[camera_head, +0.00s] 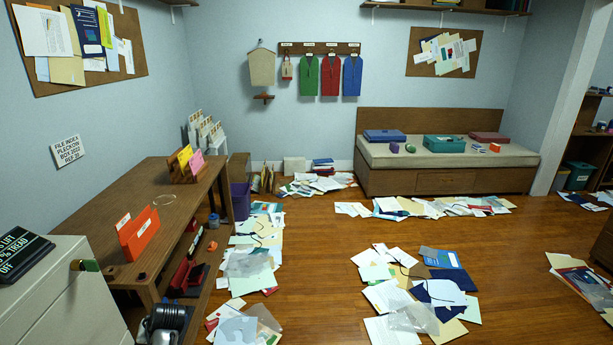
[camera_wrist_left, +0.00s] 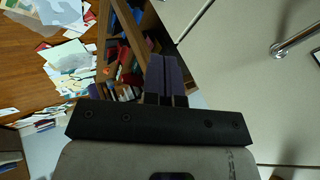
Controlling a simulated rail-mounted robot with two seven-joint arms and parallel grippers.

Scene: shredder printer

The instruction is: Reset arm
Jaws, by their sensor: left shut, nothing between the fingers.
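My left gripper (camera_wrist_left: 164,66) shows in the left wrist view. Its two dark fingers are pressed together with nothing between them. A pale cabinet (camera_wrist_left: 240,75) with a metal handle (camera_wrist_left: 281,49) fills the right of that view, beside the fingers. Wooden shelving with small items shows behind the fingertips. In the head view I cannot make out my left gripper for certain; a dark grey object (camera_head: 167,322) at the bottom left is unclear. My right gripper is in neither view.
A wooden desk (camera_head: 140,205) holding an orange file holder (camera_head: 139,234) stands at the left, by the pale cabinet (camera_head: 75,310). Papers (camera_head: 410,295) lie in heaps on the floor. A cushioned bench (camera_head: 440,155) stands at the back wall. Bare floor (camera_head: 320,240) shows between the heaps.

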